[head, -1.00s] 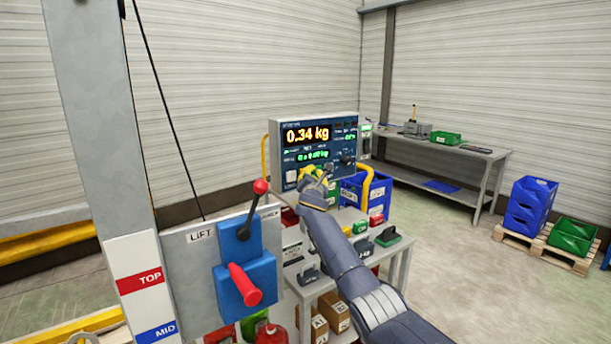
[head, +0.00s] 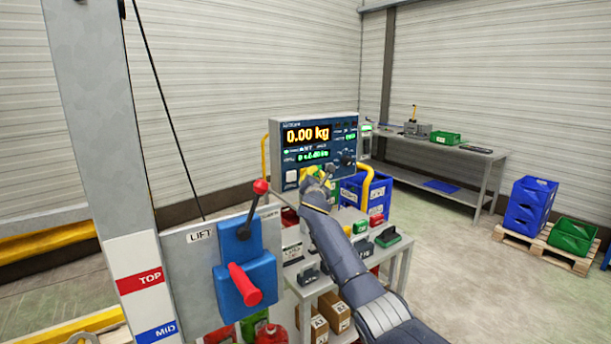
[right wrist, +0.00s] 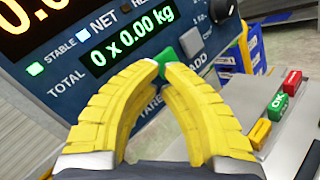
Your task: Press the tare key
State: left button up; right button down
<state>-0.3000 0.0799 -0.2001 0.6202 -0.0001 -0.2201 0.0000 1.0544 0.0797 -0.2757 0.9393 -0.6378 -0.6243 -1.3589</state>
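The weighing indicator (head: 340,133) is a blue panel reading 0.00 kg in orange digits; its smaller green line in the right wrist view (right wrist: 133,42) reads 0 x 0.00 kg. The TARE label (right wrist: 149,97) shows partly between my right gripper's fingers; the tare key cannot be clearly made out there. A green patch (right wrist: 163,70) shows at the fingertips. My right gripper (head: 315,176) has yellow fingers brought together at the tips, in front of the panel's lower part (right wrist: 163,66). Contact cannot be told. My left gripper is out of view.
A grey ADD key (right wrist: 190,42) and a dark knob (right wrist: 222,9) are close to the fingertips. A lift control box (head: 246,270) with red-handled levers stands in front at left. A bench with colored blocks is below my arm.

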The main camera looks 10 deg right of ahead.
jog(key=shift+s+d, duration=0.1)
dwell(0.3)
jog(key=shift+s+d, duration=0.25)
jog(key=shift+s, duration=0.5)
jog(key=shift+s+d, duration=0.3)
jog(key=shift+s, duration=0.5)
jog(key=shift+s+d, duration=0.25)
jog(key=shift+s, duration=0.5)
